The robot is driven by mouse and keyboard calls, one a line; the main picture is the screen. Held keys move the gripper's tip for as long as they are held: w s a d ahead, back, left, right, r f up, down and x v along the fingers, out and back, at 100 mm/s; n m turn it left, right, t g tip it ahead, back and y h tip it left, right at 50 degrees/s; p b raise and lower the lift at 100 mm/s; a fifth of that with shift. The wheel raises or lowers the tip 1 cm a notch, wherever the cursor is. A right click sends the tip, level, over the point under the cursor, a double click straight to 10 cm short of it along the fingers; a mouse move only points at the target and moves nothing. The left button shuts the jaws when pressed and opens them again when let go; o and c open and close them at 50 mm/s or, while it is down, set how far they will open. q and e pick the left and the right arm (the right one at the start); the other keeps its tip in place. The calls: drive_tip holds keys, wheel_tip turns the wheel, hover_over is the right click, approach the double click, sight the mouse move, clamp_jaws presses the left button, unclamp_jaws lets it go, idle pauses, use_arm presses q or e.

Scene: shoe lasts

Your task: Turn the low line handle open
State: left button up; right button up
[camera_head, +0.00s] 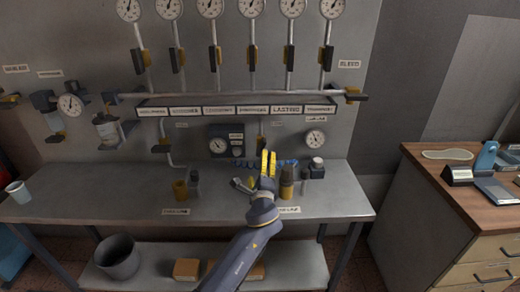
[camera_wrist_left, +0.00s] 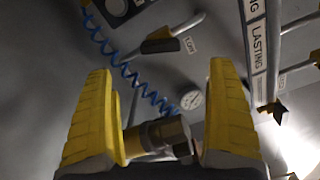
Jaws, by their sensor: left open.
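The low line handle (camera_wrist_left: 160,46), dark with a yellow part, shows in the left wrist view on a pale pipe beside a label reading LOW (camera_wrist_left: 190,45). In the head view, a small dark-and-yellow handle (camera_head: 261,143) below the label rail looks to be the same one. My left gripper (camera_head: 268,164) is below it, apart from it, with its yellow fingers pointing up at the wall. The fingers are open in the left wrist view (camera_wrist_left: 160,125). A brass-and-grey fitting (camera_wrist_left: 160,137) shows between them; I cannot tell its distance. My right gripper is not in view.
A blue coiled hose (camera_wrist_left: 112,60) hangs near the handle. Bottles (camera_head: 287,183) stand right of my left gripper on the bench (camera_head: 340,203). Several gauges, pipes and dark-and-yellow valves line the wall above. The bench's left part holds a cup (camera_head: 18,192).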

sight(260, 150)
use_arm(q)
drive_tip(key=w, duration=1.2)
drive_tip(key=shift+w+a, duration=0.2)
drive_tip(key=shift+w, duration=0.15)
drive_tip(key=shift+c, duration=0.3)
drive_tip(key=c, duration=1.2)
drive_tip(key=shift+o, duration=0.2)
drive_tip(key=n, duration=0.4)
drive_tip(key=shift+f, duration=0.15)
drive_tip(key=shift+n, duration=0.3)
drive_tip(key=shift+c, duration=0.3)
drive_tip(key=shift+c, duration=0.2)
drive_tip(key=o, duration=1.3)
drive_tip(key=shift+a, duration=0.1)
drive_tip(key=shift+s+d, duration=0.15)
drive_tip(key=shift+s, duration=2.9)
drive_tip(key=shift+s+d, duration=0.1)
drive_tip(key=shift+s, duration=2.9)
